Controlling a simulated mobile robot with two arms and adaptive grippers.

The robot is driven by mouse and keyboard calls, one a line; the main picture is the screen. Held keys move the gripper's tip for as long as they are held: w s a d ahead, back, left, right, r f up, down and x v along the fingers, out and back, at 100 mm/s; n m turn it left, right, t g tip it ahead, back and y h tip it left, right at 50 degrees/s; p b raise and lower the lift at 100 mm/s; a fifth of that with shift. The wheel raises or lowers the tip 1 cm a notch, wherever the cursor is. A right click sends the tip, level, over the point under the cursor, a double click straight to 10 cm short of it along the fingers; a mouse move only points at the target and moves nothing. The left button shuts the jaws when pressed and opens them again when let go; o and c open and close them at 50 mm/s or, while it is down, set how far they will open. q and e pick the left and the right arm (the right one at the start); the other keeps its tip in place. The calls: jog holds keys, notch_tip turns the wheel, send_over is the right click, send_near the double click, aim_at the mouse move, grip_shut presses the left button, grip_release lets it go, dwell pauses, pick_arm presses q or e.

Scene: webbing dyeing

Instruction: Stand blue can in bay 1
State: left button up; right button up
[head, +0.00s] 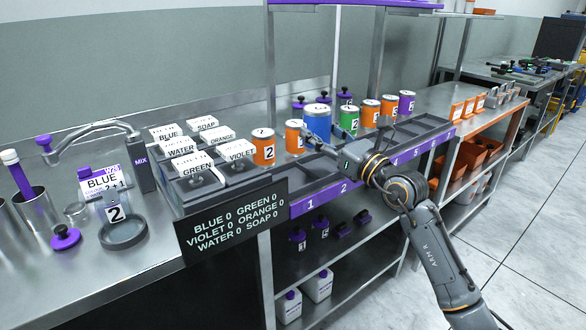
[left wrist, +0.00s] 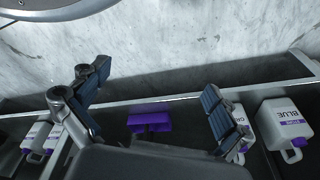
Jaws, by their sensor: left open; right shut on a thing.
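The blue can (head: 317,115) has a silver lid and is in the head view, among the row of cans behind the numbered bays. My right gripper (head: 315,140) is shut on the blue can from the front right; its fingers hide part of the can's lower side. The can's top is higher than the neighbouring orange can's; whether its base touches anything is hidden. Bay 1 (head: 297,185) is at the left end of the grey bay rack (head: 345,190), above the purple strip's "1", and looks empty. My left gripper (left wrist: 160,105) is open and empty in the left wrist view.
Orange cans (head: 263,149) stand behind bay 1, and a green can (head: 348,121) is right of the blue one. A dark count board (head: 232,222) stands left of bay 1. White bottles (left wrist: 283,120) and a purple item (left wrist: 150,122) show below my left gripper.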

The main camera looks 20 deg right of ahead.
jog(key=a+f, duration=0.1)
jog(key=w+a+f, duration=0.1)
jog(key=f, duration=0.1)
jog(key=a+f, duration=0.1)
jog(key=a, duration=0.1)
jog(key=shift+w+f+b, duration=0.2)
jog(key=shift+w+b, duration=0.15)
jog(key=shift+b, duration=0.05)
jog(key=shift+w+a+f, duration=0.15)
jog(key=shift+a+f, duration=0.2)
jog(key=shift+f, duration=0.15)
jog(key=f, duration=0.2)
jog(key=f+b, duration=0.1)
jog(key=shift+w+a+f, duration=0.15)
jog(key=shift+a+f, duration=0.2)
jog(key=shift+f, duration=0.05)
pick_arm(q)
notch_tip(320, 180, up, 6)
jog(key=w, duration=0.2)
jog(key=shift+d+r, duration=0.1)
pick_arm(e)
jog(key=shift+f, duration=0.15)
jog(key=o, duration=1.5)
pick_arm(q)
jog(key=shift+w+r, duration=0.1)
